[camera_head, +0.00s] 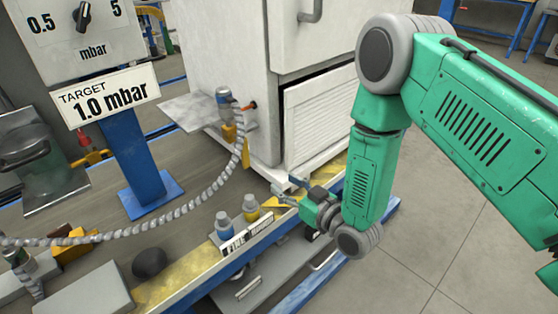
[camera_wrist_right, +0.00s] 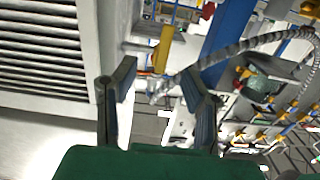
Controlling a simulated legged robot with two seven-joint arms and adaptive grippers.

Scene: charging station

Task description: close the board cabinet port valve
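The white board cabinet (camera_head: 265,50) stands at the back centre. At its left side is the port valve (camera_head: 246,108), with an orange-red part, yellow pieces beside it and a grey ribbed hose (camera_head: 215,187). The valve handle's exact setting is too small to tell. My right gripper (camera_head: 287,188) is in front of and below the valve, apart from it. In the right wrist view my right gripper (camera_wrist_right: 158,86) has its two fingers spread with nothing between them. A yellow handle-like piece (camera_wrist_right: 163,48) by the cabinet shows beyond the fingertips. My left gripper is not in view.
A sign reading "TARGET 1.0 mbar" (camera_head: 108,97) and a dial panel stand on a blue post (camera_head: 143,170) at left. The louvred cabinet panel (camera_wrist_right: 45,55) is close to the right gripper.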

